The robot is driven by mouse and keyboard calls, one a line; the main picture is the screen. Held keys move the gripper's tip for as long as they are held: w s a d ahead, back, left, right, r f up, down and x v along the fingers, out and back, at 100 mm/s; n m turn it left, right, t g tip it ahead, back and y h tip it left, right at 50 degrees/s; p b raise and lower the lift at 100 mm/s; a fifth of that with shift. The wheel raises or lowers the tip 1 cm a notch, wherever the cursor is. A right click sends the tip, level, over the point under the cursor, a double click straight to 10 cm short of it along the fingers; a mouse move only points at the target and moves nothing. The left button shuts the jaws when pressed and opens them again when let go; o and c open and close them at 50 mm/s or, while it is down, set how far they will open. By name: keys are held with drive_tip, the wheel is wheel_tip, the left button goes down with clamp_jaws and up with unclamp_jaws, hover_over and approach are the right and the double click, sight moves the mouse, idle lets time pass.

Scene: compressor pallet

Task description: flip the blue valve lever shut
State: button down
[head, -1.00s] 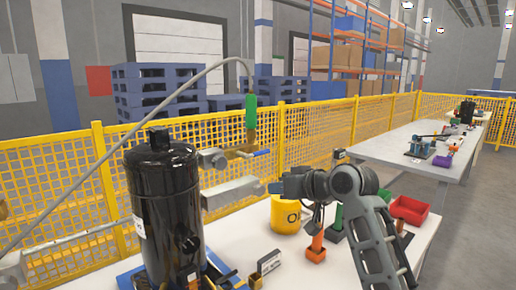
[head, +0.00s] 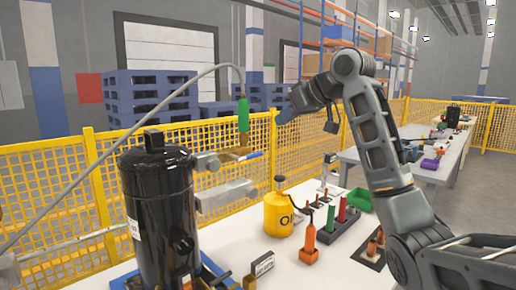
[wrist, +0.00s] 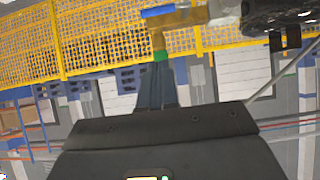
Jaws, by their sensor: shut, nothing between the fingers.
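The blue valve lever (head: 252,155) sits on a brass valve (head: 236,152) beside the black compressor tank (head: 160,205). It points right, roughly level, along the valve body. A green hose fitting (head: 243,116) rises from the valve with a grey hose. My gripper (head: 284,112) is above and to the right of the lever, apart from it in the head view. In the wrist view, which is upside down, the blue lever (wrist: 158,11) and brass valve (wrist: 185,18) show at the top. My gripper's fingers (wrist: 156,72) are together and empty, pointing toward the green fitting (wrist: 161,55).
A yellow mesh fence (head: 60,185) runs behind. Open air surrounds my gripper.

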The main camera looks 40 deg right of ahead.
drive_tip(key=shift+w, duration=0.1)
drive_tip(key=s+f+p+x, duration=0.1)
drive_tip(key=f+p+x, duration=0.1)
drive_tip(key=x, duration=1)
drive_tip(key=shift+f, duration=0.45)
